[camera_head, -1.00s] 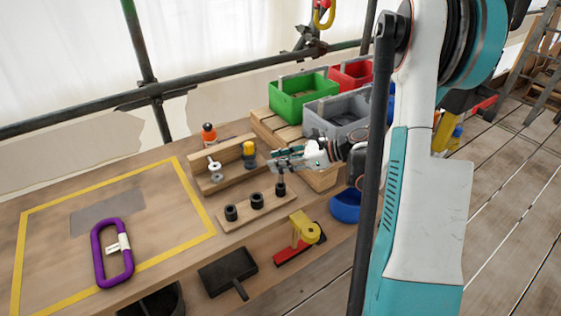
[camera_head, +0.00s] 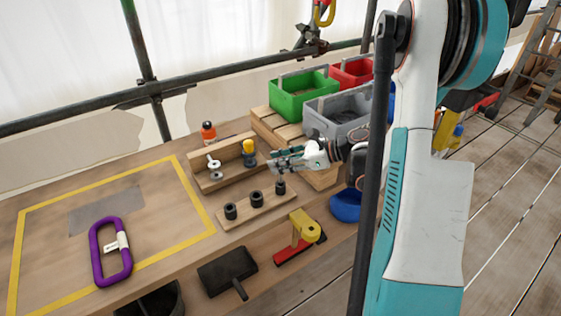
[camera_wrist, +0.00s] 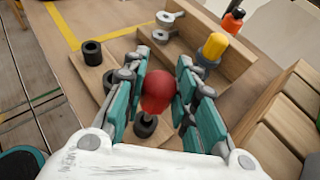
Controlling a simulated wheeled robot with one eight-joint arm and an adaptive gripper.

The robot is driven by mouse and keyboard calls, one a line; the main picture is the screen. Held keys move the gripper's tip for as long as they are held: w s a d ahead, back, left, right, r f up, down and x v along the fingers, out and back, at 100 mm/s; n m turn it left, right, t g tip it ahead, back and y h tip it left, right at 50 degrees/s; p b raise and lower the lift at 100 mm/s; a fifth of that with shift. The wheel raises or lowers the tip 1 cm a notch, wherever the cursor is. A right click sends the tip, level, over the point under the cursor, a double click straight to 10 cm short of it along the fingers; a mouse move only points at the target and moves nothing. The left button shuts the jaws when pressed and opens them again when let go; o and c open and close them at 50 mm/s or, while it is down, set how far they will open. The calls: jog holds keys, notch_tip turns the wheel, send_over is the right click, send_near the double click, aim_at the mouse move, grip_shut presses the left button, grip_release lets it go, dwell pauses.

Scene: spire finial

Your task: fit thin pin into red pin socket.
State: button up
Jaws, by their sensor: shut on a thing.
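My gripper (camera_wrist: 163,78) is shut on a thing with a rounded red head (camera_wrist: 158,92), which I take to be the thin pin. Its head sits between the teal finger pads. A black ring-shaped socket (camera_wrist: 145,126) shows just below the head in the wrist view, and the pin's lower part is mostly hidden. In the head view my gripper (camera_head: 284,160) is above the right-end socket (camera_head: 280,188) of a wooden strip (camera_head: 243,218). Whether the pin's tip is inside or above the socket, I cannot tell. No red mark shows on the socket.
Two more black sockets (camera_head: 257,199) (camera_head: 231,211) stand on the strip. Behind it, a wooden rack (camera_head: 215,181) holds a yellow-topped pin (camera_head: 249,148) and grey washers (camera_head: 214,164). An orange bottle (camera_head: 208,132) and bins (camera_head: 300,98) stand farther back. A yellow-and-red tool (camera_head: 303,232) lies in front.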

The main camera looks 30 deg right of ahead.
jog(key=shift+f+b, duration=0.65)
jog(key=shift+f, duration=0.15)
jog(key=shift+f, duration=1.1)
jog(key=o, duration=1.2)
jog(key=shift+c, duration=0.2)
jog(key=v, duration=1.2)
jog(key=shift+w+a, duration=0.1)
